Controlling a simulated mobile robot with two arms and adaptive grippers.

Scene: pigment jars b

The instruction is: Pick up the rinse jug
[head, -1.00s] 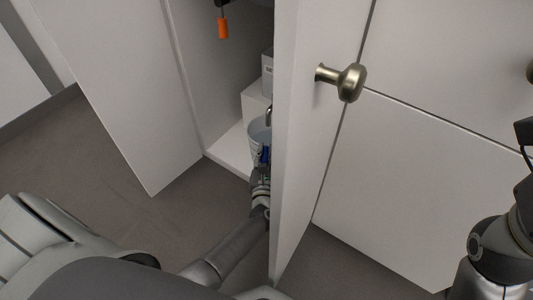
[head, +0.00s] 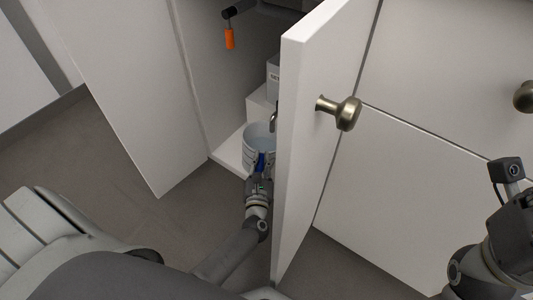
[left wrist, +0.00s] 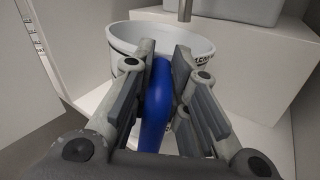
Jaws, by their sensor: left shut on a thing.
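The rinse jug (head: 258,136) is a pale, wide-mouthed vessel with dark lettering and a blue handle. It is at the front of the open cabinet, its right side partly hidden by the door in the head view. My left gripper (head: 260,172) is shut on the blue handle. In the left wrist view, the two fingers of the gripper (left wrist: 163,62) stand either side of the handle, with the jug (left wrist: 190,38) just beyond. I cannot tell whether its base is clear of the cabinet floor. My right arm shows at the right edge, its fingers out of view.
The open cabinet door (head: 315,120) with a metal knob (head: 340,112) stands close right of my left arm. A white block (head: 257,103) and grey box (head: 273,78) are behind the jug. A metal pipe (left wrist: 185,10) hangs above it. An orange-handled thing (head: 230,38) hangs above left.

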